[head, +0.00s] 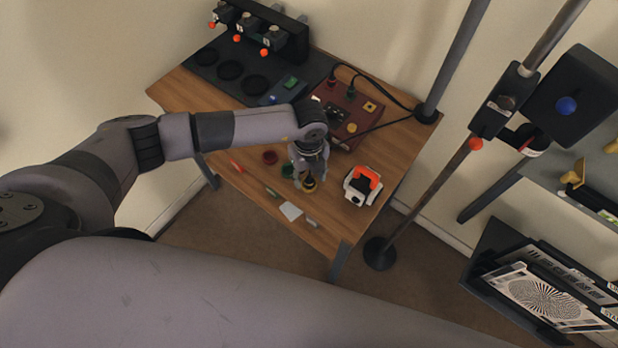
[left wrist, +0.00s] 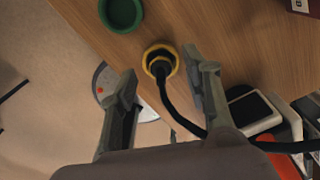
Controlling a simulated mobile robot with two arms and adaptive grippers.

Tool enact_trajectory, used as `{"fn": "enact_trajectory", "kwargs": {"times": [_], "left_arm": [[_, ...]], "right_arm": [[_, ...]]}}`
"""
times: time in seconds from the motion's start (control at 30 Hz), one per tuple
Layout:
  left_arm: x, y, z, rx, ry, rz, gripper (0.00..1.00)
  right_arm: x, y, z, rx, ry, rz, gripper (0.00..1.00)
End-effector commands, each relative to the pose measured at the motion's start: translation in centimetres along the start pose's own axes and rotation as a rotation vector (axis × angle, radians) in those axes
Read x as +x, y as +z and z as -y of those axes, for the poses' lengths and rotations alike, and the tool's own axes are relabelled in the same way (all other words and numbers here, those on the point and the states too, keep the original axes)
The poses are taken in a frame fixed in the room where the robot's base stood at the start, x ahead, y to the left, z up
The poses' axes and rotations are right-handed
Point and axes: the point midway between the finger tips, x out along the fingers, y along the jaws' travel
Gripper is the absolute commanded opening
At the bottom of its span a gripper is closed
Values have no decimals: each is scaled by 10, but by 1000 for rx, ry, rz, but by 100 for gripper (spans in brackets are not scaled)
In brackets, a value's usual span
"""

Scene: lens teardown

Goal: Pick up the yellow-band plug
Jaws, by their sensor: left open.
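The yellow-band plug (head: 308,184) is black with a yellow ring and sits on the wooden table near its front edge. It also shows in the left wrist view (left wrist: 160,62), with a black cable running from it down and to the right. My left gripper (head: 309,178) is right above the plug, pointing down. In the left wrist view its two fingers (left wrist: 160,84) are apart, one on each side of the plug's line, with nothing held between them. I cannot tell whether a finger touches the plug. My right gripper does not show.
A green round cup (left wrist: 121,14) is close to the plug, and a dark red one (head: 270,157) lies left. A white and orange device (head: 362,186) stands right. A dark red box (head: 345,112) with cables is behind.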

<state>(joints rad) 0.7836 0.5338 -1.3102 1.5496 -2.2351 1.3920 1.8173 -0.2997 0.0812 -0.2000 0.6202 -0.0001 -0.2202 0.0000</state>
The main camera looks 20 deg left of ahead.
Motion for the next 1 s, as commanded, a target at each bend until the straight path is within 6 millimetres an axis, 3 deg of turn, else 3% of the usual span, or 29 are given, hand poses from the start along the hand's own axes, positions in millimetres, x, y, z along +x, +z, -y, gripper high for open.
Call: {"fn": "enact_trajectory", "kwargs": {"times": [0.13, 0.37, 1.0], "left_arm": [[12, -1, 0, 0, 0, -1, 44], [13, -1, 1, 1, -2, -1, 44], [12, 0, 0, 0, -1, -1, 1]], "right_arm": [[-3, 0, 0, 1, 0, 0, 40], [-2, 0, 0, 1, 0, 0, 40], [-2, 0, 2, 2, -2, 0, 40]]}}
